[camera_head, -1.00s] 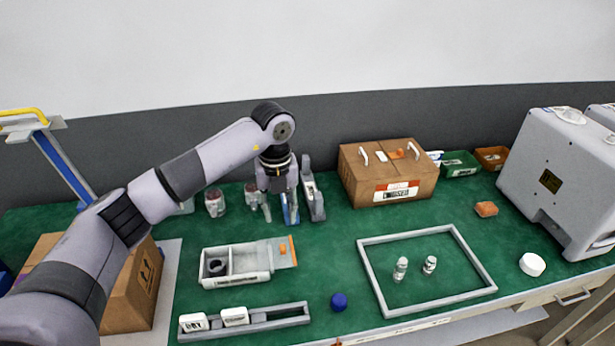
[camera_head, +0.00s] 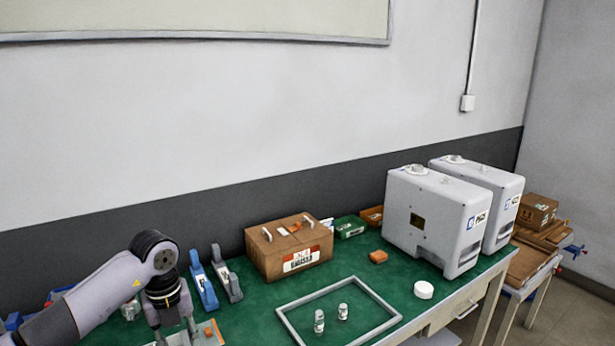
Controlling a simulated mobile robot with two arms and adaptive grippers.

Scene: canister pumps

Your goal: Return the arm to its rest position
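My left arm comes in from the lower left. Its gripper (camera_head: 177,335) points down over the left part of the green table (camera_head: 265,295), near an orange-ended grey tray (camera_head: 212,334). The fingers are small and partly cut by the lower edge, so I cannot tell whether they are open or shut. A blue clamp-like tool (camera_head: 203,287) and a grey one (camera_head: 227,276) stand just right of the arm, apart from the gripper. My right gripper is out of view.
A brown box (camera_head: 288,249) stands behind a grey frame (camera_head: 283,318) around two small canisters (camera_head: 319,321) (camera_head: 343,311). Two white machines (camera_head: 436,220) (camera_head: 482,195) stand at the right.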

